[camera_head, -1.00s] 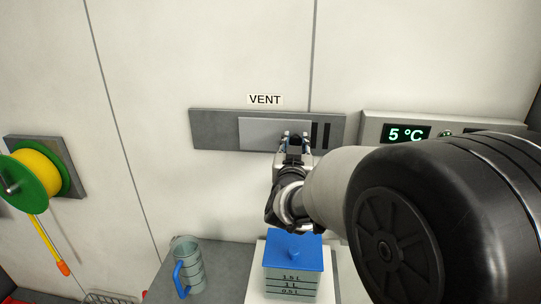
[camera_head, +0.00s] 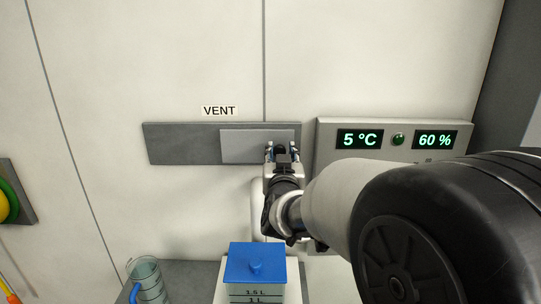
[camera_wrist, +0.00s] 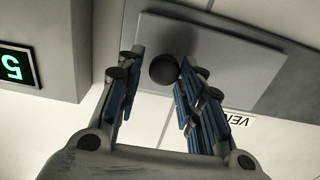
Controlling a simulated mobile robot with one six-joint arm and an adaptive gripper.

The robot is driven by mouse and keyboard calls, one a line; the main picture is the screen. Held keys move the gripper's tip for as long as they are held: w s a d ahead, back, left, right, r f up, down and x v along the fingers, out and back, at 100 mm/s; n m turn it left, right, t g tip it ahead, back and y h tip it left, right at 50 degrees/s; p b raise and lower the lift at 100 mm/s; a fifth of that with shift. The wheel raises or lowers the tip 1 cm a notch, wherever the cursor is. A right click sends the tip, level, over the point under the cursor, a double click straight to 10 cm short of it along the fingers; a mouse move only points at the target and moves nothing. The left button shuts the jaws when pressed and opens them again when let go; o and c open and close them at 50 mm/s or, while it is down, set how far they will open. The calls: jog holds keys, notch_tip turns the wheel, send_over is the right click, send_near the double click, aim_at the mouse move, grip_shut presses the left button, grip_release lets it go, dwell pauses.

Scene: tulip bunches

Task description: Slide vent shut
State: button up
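The vent is a dark grey wall plate (camera_head: 180,145) under a VENT label. Its lighter grey sliding panel (camera_head: 245,146) sits at the plate's right end, and no dark slots show beside it. The panel also fills the upper middle of the wrist view (camera_wrist: 235,65). A dark round knob (camera_wrist: 164,69) stands on the panel. My gripper (camera_head: 283,150) is at the panel's right part. In the wrist view its fingers (camera_wrist: 158,72) are apart, one on each side of the knob. The knob is close to the right finger, with a gap to the left one. Contact is unclear.
A control box with green displays (camera_head: 397,127) is on the wall just right of the vent. A blue-lidded container (camera_head: 255,265) stands below my gripper, with a clear jug (camera_head: 148,279) to its left. A hose reel (camera_head: 8,201) is at the far left.

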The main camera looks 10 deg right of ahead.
jog(key=shift+o, duration=1.3)
jog(key=s+a, duration=0.2)
jog(key=s, duration=0.9)
jog(key=shift+s, duration=0.4)
jog(key=shift+a, duration=0.15)
jog(key=s+a+f+n+g+y, duration=0.2)
jog(key=s+a+f+g+y, duration=0.3)
jog(key=s, duration=0.4)
jog(key=s+d+f+g, duration=0.3)
jog(key=s+f+g, duration=0.1)
jog(key=s, duration=0.5)
jog(key=s+d+f+g+h, duration=0.1)
jog(key=s+d+f+g, duration=0.2)
jog(key=s, duration=0.7)
jog(key=shift+s+f+g+h, duration=0.3)
jog(key=shift+f+g, duration=0.2)
jog(key=shift+f, duration=0.15)
